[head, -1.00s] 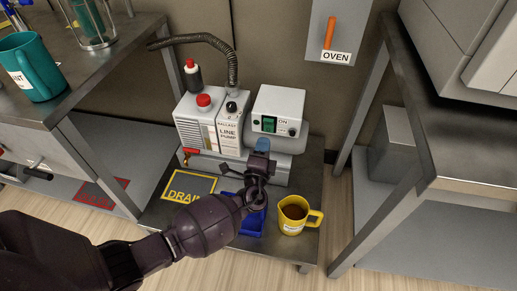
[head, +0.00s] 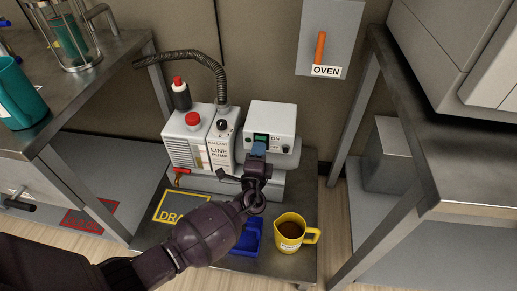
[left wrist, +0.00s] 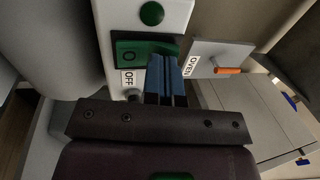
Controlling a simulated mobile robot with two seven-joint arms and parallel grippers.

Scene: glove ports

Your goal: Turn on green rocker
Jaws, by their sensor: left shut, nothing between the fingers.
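The green rocker (head: 261,137) sits on the front of a white switch box (head: 281,118) on the line pump, below an ON label. In the left wrist view the rocker (left wrist: 133,52) is a green block with an O mark beside an OFF label (left wrist: 128,79). My left gripper (head: 258,150) is shut and empty, its blue fingertips right at the rocker and hiding part of it. In the left wrist view the fingertips (left wrist: 165,72) overlap one end of the rocker; I cannot tell whether they touch it. My right gripper is not in view.
The line pump (head: 205,145) with a red knob (head: 193,118) stands on a low metal table. A yellow mug (head: 289,235) of brown liquid and a blue tray (head: 246,240) are in front. An OVEN panel with an orange handle (head: 320,48) hangs on the wall.

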